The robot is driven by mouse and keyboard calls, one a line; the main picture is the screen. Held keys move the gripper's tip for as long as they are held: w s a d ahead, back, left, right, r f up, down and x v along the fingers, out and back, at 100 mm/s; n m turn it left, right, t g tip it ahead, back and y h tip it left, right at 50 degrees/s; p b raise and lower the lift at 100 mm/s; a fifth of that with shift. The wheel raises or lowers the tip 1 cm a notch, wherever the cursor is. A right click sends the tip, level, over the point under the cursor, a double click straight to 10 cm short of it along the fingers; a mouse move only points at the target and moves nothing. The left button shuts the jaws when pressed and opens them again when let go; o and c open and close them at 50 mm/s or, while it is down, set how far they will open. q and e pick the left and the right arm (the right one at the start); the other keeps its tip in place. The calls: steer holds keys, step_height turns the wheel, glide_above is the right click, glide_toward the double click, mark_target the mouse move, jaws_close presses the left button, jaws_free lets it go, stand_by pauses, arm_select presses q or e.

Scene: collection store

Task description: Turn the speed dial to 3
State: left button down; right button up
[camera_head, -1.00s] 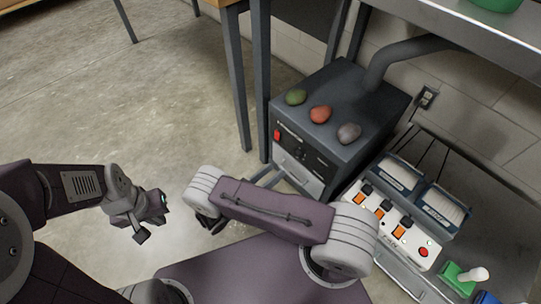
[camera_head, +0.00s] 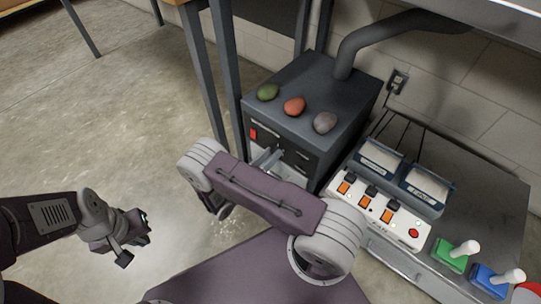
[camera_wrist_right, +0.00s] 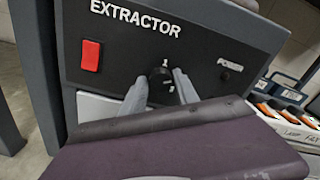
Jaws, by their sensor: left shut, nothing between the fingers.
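The extractor (camera_head: 352,92) is a dark grey box with a black front panel. In the right wrist view its panel (camera_wrist_right: 110,58) reads EXTRACTOR. The small black speed dial (camera_wrist_right: 159,80) sits mid-panel below a mark that looks like a 1; other marks at its right are partly hidden. My right gripper (camera_wrist_right: 161,74) has its two grey fingers apart, one on each side of the dial. I cannot tell whether they touch it. In the head view my right gripper (camera_head: 263,160) is in front of the panel. My left gripper (camera_head: 134,240) is shut and empty, low at left.
A red switch (camera_wrist_right: 91,55) is left of the dial, and a POWER label (camera_wrist_right: 230,64) is right. Three stones, green (camera_head: 268,92), red (camera_head: 294,106) and grey (camera_head: 325,122), lie on the box. A white switch panel (camera_head: 385,205) stands at right.

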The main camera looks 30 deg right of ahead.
jaws_close()
steer(key=shift+s+m+p, duration=0.15)
steer(key=shift+m+p, duration=2.65)
steer(key=shift+m, duration=3.3)
steer(key=o, duration=0.5)
jaws_free()
